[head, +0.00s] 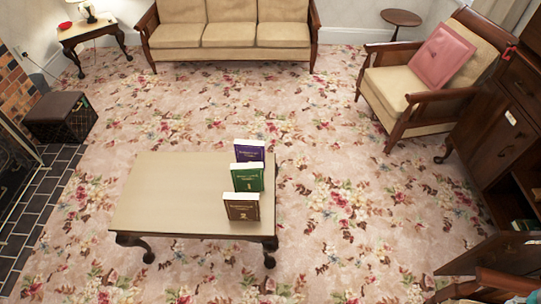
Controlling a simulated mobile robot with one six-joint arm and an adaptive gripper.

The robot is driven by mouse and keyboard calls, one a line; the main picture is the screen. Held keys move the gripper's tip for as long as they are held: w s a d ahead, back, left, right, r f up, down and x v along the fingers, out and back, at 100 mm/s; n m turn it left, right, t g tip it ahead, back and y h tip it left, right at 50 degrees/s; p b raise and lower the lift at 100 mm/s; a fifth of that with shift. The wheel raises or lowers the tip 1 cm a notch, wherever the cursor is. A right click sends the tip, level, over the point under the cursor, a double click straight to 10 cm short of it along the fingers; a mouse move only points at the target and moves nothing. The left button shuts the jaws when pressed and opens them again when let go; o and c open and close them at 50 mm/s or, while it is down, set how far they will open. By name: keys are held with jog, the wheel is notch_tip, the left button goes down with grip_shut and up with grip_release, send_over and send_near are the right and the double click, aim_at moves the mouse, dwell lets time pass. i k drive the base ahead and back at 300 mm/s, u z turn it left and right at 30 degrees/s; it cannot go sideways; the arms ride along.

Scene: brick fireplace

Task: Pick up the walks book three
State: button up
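Three books stand upright in a row along the right side of a low coffee table (165,190). The farthest is a purple-blue book (250,151), its lower front hidden by the book before it. The middle one is a green book (247,179) with what looks like a 1 on its cover. The nearest is a brown book (241,208) with what looks like a 2. The titles are too small to read, and no number shows on the purple-blue book. My gripper is not in view.
A sofa (228,35) stands at the back and an armchair (388,88) with a pink cushion at the right. A dark cabinet (500,110) lines the right edge. A dark box (60,117) sits by the fireplace at left. Floral carpet around the table is open.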

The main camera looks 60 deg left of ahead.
aim_at(246, 151)
jog(key=u, duration=2.4)
